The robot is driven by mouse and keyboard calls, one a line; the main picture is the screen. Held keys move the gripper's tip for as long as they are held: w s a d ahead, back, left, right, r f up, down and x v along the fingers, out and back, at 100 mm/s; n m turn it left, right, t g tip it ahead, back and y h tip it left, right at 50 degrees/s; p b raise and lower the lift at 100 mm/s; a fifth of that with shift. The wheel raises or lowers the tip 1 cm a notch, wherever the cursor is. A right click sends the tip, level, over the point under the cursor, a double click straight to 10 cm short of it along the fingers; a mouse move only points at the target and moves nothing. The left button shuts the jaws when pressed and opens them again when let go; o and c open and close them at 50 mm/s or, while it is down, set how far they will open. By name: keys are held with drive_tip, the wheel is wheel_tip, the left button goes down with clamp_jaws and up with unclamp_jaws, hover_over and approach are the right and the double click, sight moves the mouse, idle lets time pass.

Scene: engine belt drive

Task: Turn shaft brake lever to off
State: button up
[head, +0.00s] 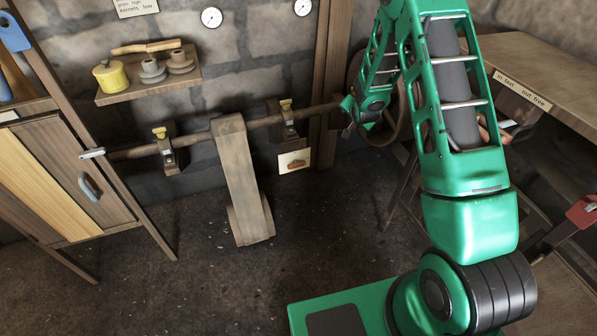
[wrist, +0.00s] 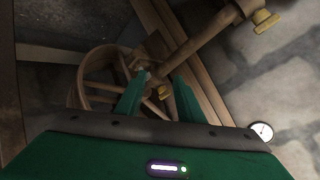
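My gripper (wrist: 162,82) is open in the wrist view, its two green fingers apart on either side of a small brownish-yellow fitting (wrist: 163,92) near the shaft's end. I cannot tell whether the fingers touch it. In the head view my gripper (head: 351,106) is at the right end of the wooden line shaft (head: 240,126), beside the post and in front of a large spoked wheel (head: 397,118). The wheel also shows in the wrist view (wrist: 84,90). I cannot single out the brake lever with certainty; my gripper and arm hide part of this area.
A broad belt (head: 237,175) hangs from the shaft. A wooden post (head: 329,70) stands close to my gripper. A wall shelf (head: 150,87) holds a yellow pot. A cabinet (head: 60,175) stands left, a bench (head: 550,75) right. The floor between is clear.

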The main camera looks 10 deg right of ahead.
drive_tip(key=w+a+f+m+t+y, duration=0.15)
drive_tip(key=w+a+f, duration=0.3)
drive_tip(key=f, duration=0.45)
drive_tip(key=m+t+y, duration=0.3)
drive_tip(key=m+t, duration=0.1)
drive_tip(key=t, duration=0.2)
approach(296, 164)
drive_tip(key=w+f, duration=0.1)
drive_tip(key=w, duration=0.6)
drive_tip(key=shift+w+f, duration=0.25)
drive_tip(key=shift+a, duration=0.15)
clamp_jaws()
